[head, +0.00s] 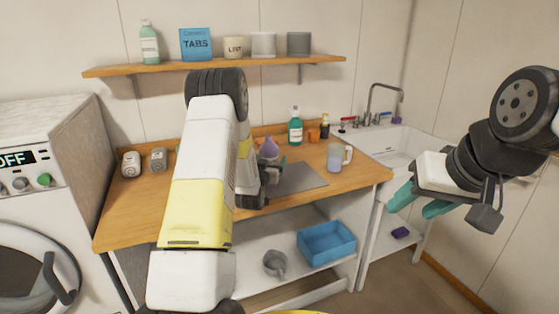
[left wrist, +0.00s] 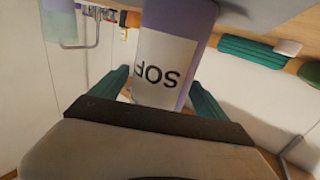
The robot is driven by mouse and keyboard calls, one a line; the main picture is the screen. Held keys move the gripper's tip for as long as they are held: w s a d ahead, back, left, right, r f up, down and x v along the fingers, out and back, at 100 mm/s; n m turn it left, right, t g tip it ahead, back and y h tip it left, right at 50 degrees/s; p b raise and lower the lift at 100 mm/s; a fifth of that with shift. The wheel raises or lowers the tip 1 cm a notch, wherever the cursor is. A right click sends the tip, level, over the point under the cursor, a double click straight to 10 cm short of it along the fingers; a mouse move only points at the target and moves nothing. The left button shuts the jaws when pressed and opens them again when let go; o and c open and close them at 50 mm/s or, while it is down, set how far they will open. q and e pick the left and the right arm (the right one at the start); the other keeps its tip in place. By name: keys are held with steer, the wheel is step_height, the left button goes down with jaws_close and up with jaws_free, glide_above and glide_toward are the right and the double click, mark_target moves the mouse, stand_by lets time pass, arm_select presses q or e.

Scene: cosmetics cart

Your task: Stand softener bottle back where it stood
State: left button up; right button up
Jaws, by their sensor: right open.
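The purple softener bottle (head: 269,148) shows partly behind my left arm, over the counter by the grey mat (head: 302,178). In the left wrist view the bottle (left wrist: 165,60) fills the middle, its white label reading upside down. My right gripper (head: 413,203) is open and empty, away to the right, in front of the sink.
A clear mug (head: 335,157) stands right of the mat. A teal spray bottle (head: 295,128) and small orange and dark containers stand behind it. Two small jars (head: 131,164) stand at the counter's left. The wall shelf (head: 215,67) holds a bottle, a box and several pots.

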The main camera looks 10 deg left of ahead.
arm_select(q)
steer(key=shift+r, duration=0.15)
steer(key=s, duration=1.1)
steer(key=s+d+r+g, duration=0.4)
steer(key=s+r+g, duration=0.2)
steer(key=s+r, duration=0.5)
steer(key=s+d+r+g+h, duration=0.1)
steer(key=s+d+r+g, duration=0.1)
steer(key=s, duration=0.9)
steer(key=s+d+r+g+h, duration=0.1)
steer(key=s+d+r+g, duration=0.1)
steer(key=s, duration=0.9)
steer(key=shift+s+r+m+g, duration=0.2)
steer(key=shift+r+m+g, duration=0.1)
steer(key=shift+r+g, duration=0.6)
